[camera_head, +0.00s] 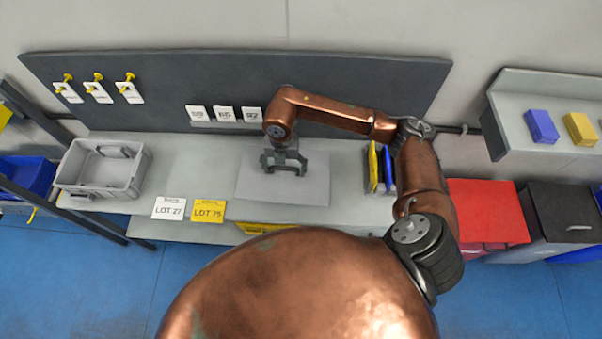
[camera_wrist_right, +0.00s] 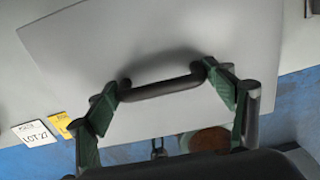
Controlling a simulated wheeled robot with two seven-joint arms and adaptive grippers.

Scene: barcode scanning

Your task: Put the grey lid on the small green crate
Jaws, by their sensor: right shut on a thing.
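The grey lid (camera_head: 258,187) is a flat sheet over the middle of the workbench in the head view. In the right wrist view the lid (camera_wrist_right: 90,50) fills much of the picture, with a dark bar handle (camera_wrist_right: 163,87) across its middle. My right gripper (camera_head: 284,168) is above the lid. In the wrist view its green-padded fingers (camera_wrist_right: 168,108) are shut on the handle's two ends. I cannot tell whether the lid is lifted or resting on something. No small green crate shows in either view. My left gripper is not in view.
A grey crate (camera_head: 72,180) stands at the bench's left. White (camera_head: 169,208) and yellow (camera_head: 208,211) lot cards lie near the front edge. Yellow and blue upright items (camera_head: 374,168) stand right of the lid. Red (camera_head: 487,212) and black (camera_head: 566,212) bins are farther right.

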